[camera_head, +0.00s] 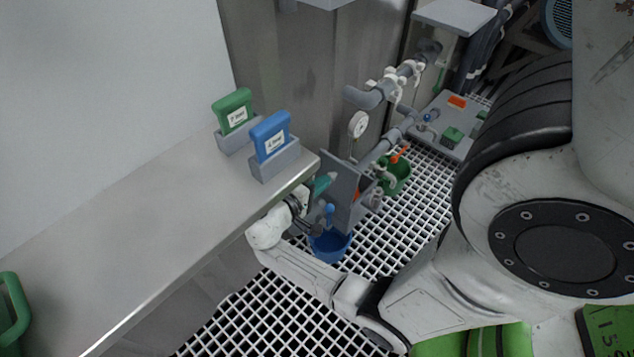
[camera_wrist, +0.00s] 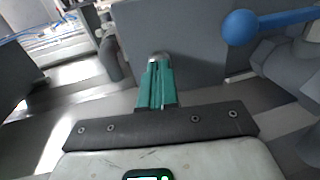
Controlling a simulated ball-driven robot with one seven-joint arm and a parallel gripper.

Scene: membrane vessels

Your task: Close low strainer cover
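The grey plate that looks like the low strainer cover (camera_head: 344,188) stands upright at the near end of the pipe run, beside the bench corner. In the wrist view the flat grey plate (camera_wrist: 195,40) fills the upper middle. My gripper (camera_head: 325,183) is at the plate's left side in the head view. In the wrist view the teal fingers of my gripper (camera_wrist: 157,68) are together and point at the plate. A small silver rounded piece shows at their tips; I cannot tell whether they touch it or the plate. The strainer body behind the plate is mostly hidden.
A blue ball-ended handle (camera_wrist: 242,26) is close on the right, above a blue bucket (camera_head: 330,247). A green bucket (camera_head: 397,177) stands behind the plate. The steel bench (camera_head: 150,225) carries green (camera_head: 233,112) and blue (camera_head: 271,140) handled blocks in grey holders.

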